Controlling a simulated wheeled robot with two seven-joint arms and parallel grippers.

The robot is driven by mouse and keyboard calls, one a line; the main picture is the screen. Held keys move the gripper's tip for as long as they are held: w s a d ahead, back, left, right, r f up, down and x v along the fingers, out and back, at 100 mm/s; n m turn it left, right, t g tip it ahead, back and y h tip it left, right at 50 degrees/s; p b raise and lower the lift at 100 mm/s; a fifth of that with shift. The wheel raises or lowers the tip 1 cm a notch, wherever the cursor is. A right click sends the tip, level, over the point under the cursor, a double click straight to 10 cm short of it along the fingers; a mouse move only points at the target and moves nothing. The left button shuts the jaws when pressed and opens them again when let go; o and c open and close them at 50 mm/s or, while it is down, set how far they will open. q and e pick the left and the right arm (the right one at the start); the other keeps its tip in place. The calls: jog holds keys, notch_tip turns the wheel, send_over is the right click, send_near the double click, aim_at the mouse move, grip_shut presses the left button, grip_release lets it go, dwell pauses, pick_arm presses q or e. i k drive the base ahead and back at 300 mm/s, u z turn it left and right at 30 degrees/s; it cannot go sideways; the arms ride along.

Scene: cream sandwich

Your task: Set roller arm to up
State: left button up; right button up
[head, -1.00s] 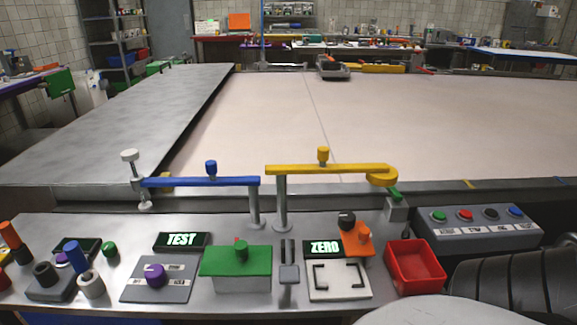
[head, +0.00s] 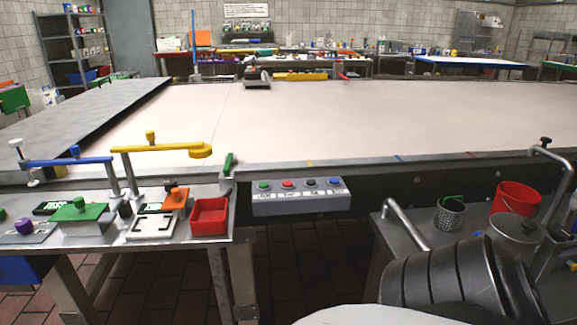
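Two horizontal arms on posts stand at the back of the control table: a blue arm (head: 70,161) with a white-knobbed upright at its left end, and a yellow arm (head: 155,148) with a round disc at its right end. A green lever handle (head: 228,163) on a grey bracket stands near the table's right back corner and leans slightly right. No label tells which is the roller arm. Neither of my grippers is in view.
A four-button box (head: 300,195) hangs right of the control table, with red tray (head: 209,216) on the table's right corner. A pale conveyor (head: 290,120) lies behind. A side table at right holds a red bucket (head: 516,199), mesh cup (head: 450,213) and pot (head: 513,236).

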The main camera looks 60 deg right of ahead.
aim_at(230, 157)
jog(key=k, duration=0.45)
jog(key=z, duration=0.9)
